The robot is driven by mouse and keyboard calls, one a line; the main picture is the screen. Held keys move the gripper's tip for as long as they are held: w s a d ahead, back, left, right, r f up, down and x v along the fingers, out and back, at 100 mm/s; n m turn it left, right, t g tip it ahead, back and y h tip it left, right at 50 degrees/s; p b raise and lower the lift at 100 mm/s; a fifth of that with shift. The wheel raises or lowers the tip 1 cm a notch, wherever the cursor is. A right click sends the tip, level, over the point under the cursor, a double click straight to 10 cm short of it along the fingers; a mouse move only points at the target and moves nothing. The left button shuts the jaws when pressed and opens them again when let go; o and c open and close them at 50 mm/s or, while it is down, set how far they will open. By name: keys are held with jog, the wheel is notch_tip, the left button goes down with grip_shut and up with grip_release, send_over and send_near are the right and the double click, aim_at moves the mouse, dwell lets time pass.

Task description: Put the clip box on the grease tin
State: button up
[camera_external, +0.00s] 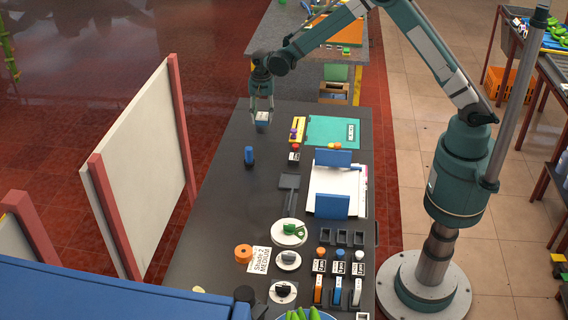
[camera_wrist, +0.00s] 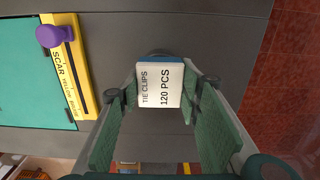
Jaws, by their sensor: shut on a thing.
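The clip box (camera_wrist: 160,86) has a white face reading "TIE CLIPS 120 PCS". My gripper (camera_external: 262,113) is shut on it at the far left of the dark bench; its fingers flank the box in the wrist view. The clip box (camera_external: 262,121) is small in the external view, and its exact height above the bench is unclear. A blue and dark rounded edge (camera_wrist: 158,54) shows just behind the box in the wrist view. It may be the grease tin, but the box hides most of it, and I cannot tell whether they touch.
A blue upright object (camera_external: 249,155) stands nearer on the bench. A yellow card strip (camera_external: 297,130) with a purple knob and a green mat (camera_external: 333,131) lie to the right. A clipboard (camera_external: 337,190), switches and discs fill the near right. A white panel (camera_external: 145,160) stands left.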

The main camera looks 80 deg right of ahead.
aim_at(263, 115)
jog(key=o, duration=0.9)
jog(key=shift+r, duration=0.1)
jog(key=shift+r, duration=6)
